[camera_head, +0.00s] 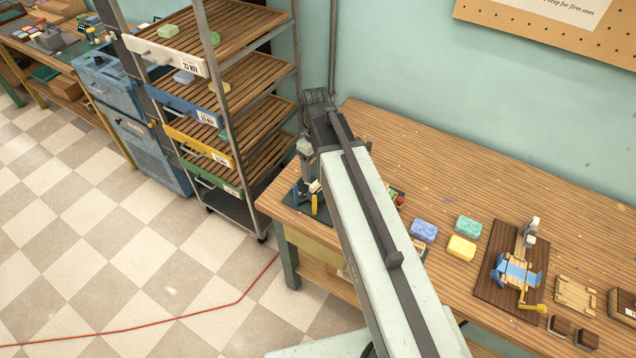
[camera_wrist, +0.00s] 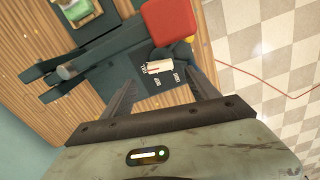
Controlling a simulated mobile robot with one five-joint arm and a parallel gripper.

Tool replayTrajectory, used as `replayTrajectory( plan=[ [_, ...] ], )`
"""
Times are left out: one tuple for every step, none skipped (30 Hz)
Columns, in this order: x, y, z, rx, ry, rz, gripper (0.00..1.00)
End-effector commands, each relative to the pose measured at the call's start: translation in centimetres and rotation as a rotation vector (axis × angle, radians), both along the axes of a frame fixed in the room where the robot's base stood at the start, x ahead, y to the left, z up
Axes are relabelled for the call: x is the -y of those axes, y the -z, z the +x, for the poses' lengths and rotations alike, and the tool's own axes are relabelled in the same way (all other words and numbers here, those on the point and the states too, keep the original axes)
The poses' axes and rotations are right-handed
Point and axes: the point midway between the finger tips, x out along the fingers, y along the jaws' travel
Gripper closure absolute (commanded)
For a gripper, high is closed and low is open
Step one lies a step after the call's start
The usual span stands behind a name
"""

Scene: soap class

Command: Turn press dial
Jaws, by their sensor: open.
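In the wrist view, the press (camera_wrist: 105,65) is a dark teal body lying across the upper middle, with a red block (camera_wrist: 170,20) at its top. The dial shows as a cream pointer knob (camera_wrist: 165,66) with a red mark at its left end. Small white labels (camera_wrist: 157,80) surround it on the dark face. My gripper (camera_wrist: 160,85) is open and empty. Its two dark fingers stand on either side of the dial in the picture, apart from it as far as I can tell. In the head view my arm hides much of the press area at the table's left end.
The wooden table (camera_head: 400,150) carries blue, green and yellow soap bars (camera_head: 461,248) and a dark board (camera_head: 500,238) with a blue and wood device. A slatted rack (camera_head: 235,110) stands left of the table. A red cable (camera_head: 200,315) crosses the checkered floor.

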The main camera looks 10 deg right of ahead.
Motion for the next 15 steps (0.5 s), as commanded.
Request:
replayTrajectory(
  plan=[
    [0.0, 1.3, 0.0, 0.0, 0.0, 0.0, 0.31],
    [0.0, 1.8, 0.0, 0.0, 0.0, 0.0, 0.31],
    [0.0, 2.5, 0.0, 0.0, 0.0, 0.0, 0.31],
    [0.0, 3.0, 0.0, 0.0, 0.001, 0.0, 0.31],
    [0.0, 3.6, 0.0, 0.0, 0.001, 0.0, 0.31],
    [0.0, 4.4, 0.0, 0.0, 0.001, 0.0, 0.31],
    [0.0, 4.9, 0.0, 0.0, 0.001, 0.0, 0.31],
    [0.0, 5.4, 0.0, 0.0, 0.001, 0.0, 0.31],
    [0.1, 6.0, 0.0, 0.0, 0.001, 0.0, 0.31],
    [0.1, 6.4, 0.0, 0.0, 0.001, 0.0, 0.31],
    [0.1, 6.7, 0.0, 0.0, 0.001, 0.0, 0.31],
    [0.1, 6.9, 0.0, 0.0, 0.001, 0.0, 0.31],
    [0.1, 7.0, 0.0, 0.0, 0.001, 0.0, 0.31],
    [0.1, 7.1, 0.0, 0.0, 0.001, 0.0, 0.31],
    [0.1, 7.1, 0.0, 0.0, 0.001, 0.0, 0.31]
  ],
)
